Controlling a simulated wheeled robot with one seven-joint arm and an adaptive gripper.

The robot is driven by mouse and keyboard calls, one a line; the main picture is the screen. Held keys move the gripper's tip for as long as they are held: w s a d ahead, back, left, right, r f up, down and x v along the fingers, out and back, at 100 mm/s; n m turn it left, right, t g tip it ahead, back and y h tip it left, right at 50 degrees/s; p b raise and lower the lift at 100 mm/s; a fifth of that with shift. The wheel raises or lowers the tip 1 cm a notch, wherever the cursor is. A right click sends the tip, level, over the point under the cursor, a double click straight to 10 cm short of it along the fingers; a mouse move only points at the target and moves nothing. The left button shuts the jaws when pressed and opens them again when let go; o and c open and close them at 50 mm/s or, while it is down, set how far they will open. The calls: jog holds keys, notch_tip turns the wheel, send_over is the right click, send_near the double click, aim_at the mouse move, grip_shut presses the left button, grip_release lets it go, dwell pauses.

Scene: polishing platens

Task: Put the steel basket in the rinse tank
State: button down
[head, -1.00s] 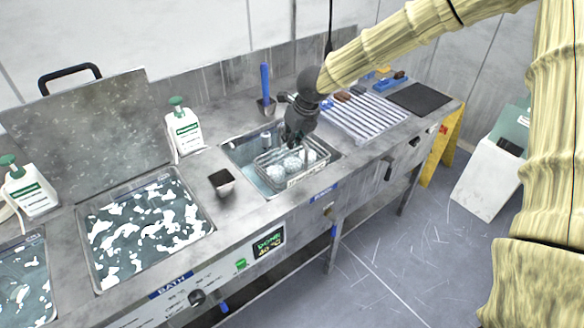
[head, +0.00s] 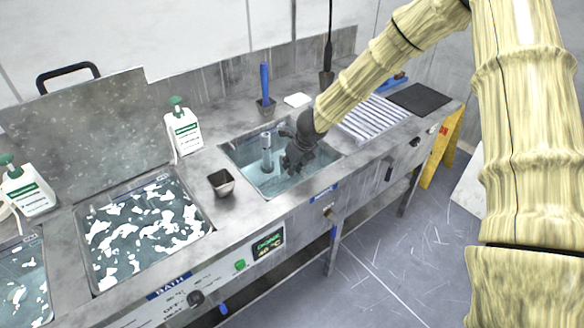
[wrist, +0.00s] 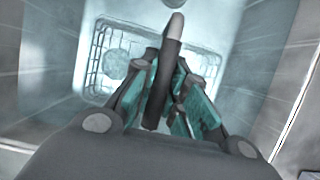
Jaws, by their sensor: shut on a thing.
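The rinse tank (head: 322,168) is the small water-filled sink right of the bath. My gripper (head: 291,165) reaches down into it. The steel basket is not clearly visible in the head view, where the water and my gripper hide it. In the wrist view its wire mesh (wrist: 97,82) shows low inside the tank (wrist: 50,50), with pale round pieces (wrist: 115,63) in it. My gripper (wrist: 165,75) is shut on a grey upright bar, which looks like the basket's handle. Whether the basket touches the tank floor cannot be told.
A grey standpipe (head: 266,152) stands in the tank's left part. A small dark cup (head: 221,182) sits on the counter to its left. A pump bottle (head: 183,130) and a blue-handled tool in a holder (head: 265,100) stand behind. A ribbed drying mat (head: 372,117) lies right.

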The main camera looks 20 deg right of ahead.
jog(key=shift+f, duration=0.15)
jog(key=c, duration=1.4)
grip_release()
jog(key=shift+s, duration=0.1)
jog(key=shift+c, duration=0.2)
jog(key=v, duration=1.2)
